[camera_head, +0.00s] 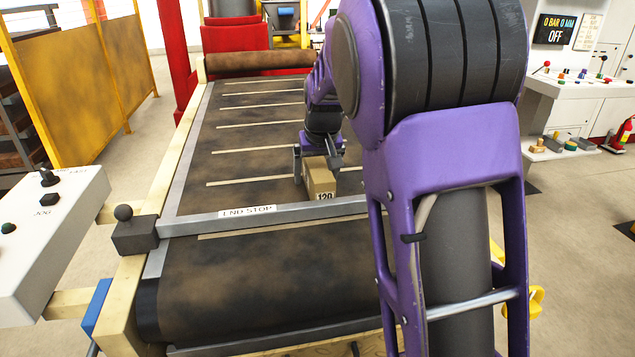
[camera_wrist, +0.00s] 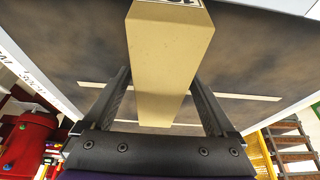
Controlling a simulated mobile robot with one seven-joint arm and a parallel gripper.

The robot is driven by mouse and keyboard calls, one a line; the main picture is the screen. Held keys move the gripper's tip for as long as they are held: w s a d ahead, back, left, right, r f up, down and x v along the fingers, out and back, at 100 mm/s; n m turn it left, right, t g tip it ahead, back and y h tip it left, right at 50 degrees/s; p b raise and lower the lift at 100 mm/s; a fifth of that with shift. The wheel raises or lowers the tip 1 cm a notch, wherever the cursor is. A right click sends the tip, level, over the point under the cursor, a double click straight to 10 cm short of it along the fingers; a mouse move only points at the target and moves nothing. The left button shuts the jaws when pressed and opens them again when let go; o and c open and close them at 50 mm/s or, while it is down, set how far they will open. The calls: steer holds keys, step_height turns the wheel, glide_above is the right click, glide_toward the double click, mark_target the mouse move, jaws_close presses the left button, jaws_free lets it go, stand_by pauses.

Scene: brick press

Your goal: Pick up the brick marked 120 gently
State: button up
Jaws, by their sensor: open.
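The brick marked 120 (camera_head: 321,181) is a tan block on the dark conveyor belt, just behind the end stop bar. Its number label shows on the face toward the bar. My gripper (camera_head: 318,160) is over it, pointing down, with a finger on either side. In the wrist view the brick (camera_wrist: 168,60) lies between the two open fingers of my gripper (camera_wrist: 160,92). Gaps show between the brick and both fingers there, so neither is seen touching it. My arm hides part of the belt's right side in the head view.
The end stop bar (camera_head: 215,220) crosses the belt (camera_head: 245,130) right in front of the brick. A white control box (camera_head: 45,240) with a jog switch stands at the left. A yellow fence (camera_head: 85,90) is beyond it. The belt left of the brick is bare.

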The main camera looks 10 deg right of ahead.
steer(key=shift+w+f, duration=0.2)
steer(key=shift+f, duration=0.2)
steer(key=shift+r, duration=0.15)
steer(key=c, duration=1.3)
steer(key=shift+c, duration=0.2)
